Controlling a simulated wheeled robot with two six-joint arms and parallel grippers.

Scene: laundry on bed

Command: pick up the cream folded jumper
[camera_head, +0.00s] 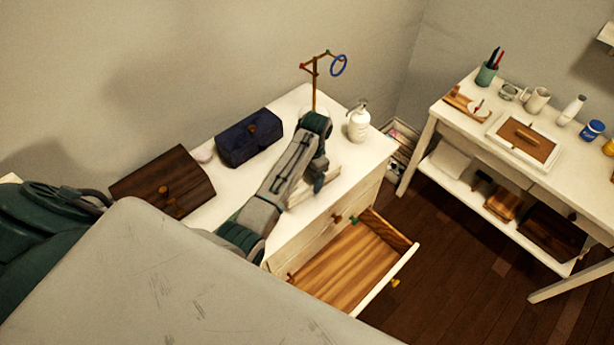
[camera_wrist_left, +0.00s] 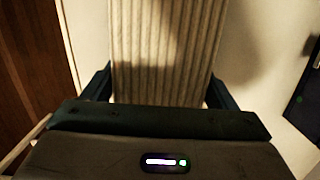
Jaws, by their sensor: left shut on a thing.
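The cream folded jumper (camera_wrist_left: 165,45) has a ribbed knit and fills the middle of the left wrist view, between the two dark fingers of my left gripper (camera_wrist_left: 160,88). The gripper is shut on it. In the head view my left gripper (camera_head: 318,182) points down over the white dresser top (camera_head: 355,150). Pale folded cloth of the jumper (camera_head: 329,162) shows beside it, partly hidden by my arm. I cannot tell whether the jumper touches the dresser top. My right gripper is not in view.
A drawer (camera_head: 350,262) stands open below. A blue box (camera_head: 248,138), a brown box (camera_head: 163,182), a brass stand with a blue ring (camera_head: 338,65) and a white pump bottle (camera_head: 359,122) are on the dresser. A white table (camera_head: 455,112) with small items stands right.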

